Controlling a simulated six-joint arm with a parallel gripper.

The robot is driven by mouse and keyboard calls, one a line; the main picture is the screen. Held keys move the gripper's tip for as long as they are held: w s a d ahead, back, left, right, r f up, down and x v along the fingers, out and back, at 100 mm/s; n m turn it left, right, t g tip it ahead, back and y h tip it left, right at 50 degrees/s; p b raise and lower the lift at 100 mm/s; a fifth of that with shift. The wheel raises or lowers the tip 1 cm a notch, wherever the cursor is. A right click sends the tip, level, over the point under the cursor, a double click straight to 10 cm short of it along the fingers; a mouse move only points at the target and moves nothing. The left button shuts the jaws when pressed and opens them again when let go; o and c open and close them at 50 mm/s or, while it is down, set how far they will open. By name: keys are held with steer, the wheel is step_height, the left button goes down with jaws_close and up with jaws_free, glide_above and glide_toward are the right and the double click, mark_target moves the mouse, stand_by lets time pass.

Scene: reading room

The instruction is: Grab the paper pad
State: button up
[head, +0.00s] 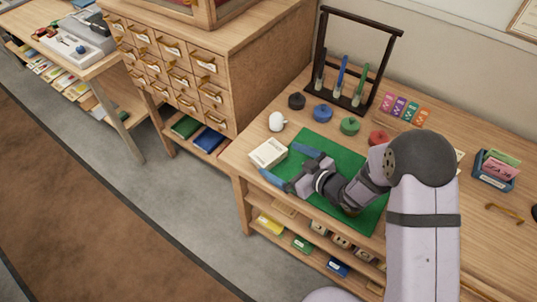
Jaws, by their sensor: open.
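The paper pad (268,153) looks like a cream-white block lying near the left end of the wooden desk, beside the left edge of a green mat (318,142). My gripper (285,164) is open, with two blue fingers. One finger is near the pad's right side and the other is near its front corner. The pad lies just beyond the fingertips, to their left. I cannot tell whether the fingers touch it. My arm covers much of the mat.
A white rounded object (277,121) stands behind the pad. Black, blue (322,113), green (350,126) and red (378,138) round items line the mat's back. A dark rack (356,66) stands behind them. A blue tray (495,172) is at right. The desk's left edge is close to the pad.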

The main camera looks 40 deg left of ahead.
mark_target(269, 153)
steer(key=shift+p+x, duration=1.05)
steer(key=shift+x, duration=2.65)
steer(key=shift+d, duration=0.1)
steer(key=c, duration=1.1)
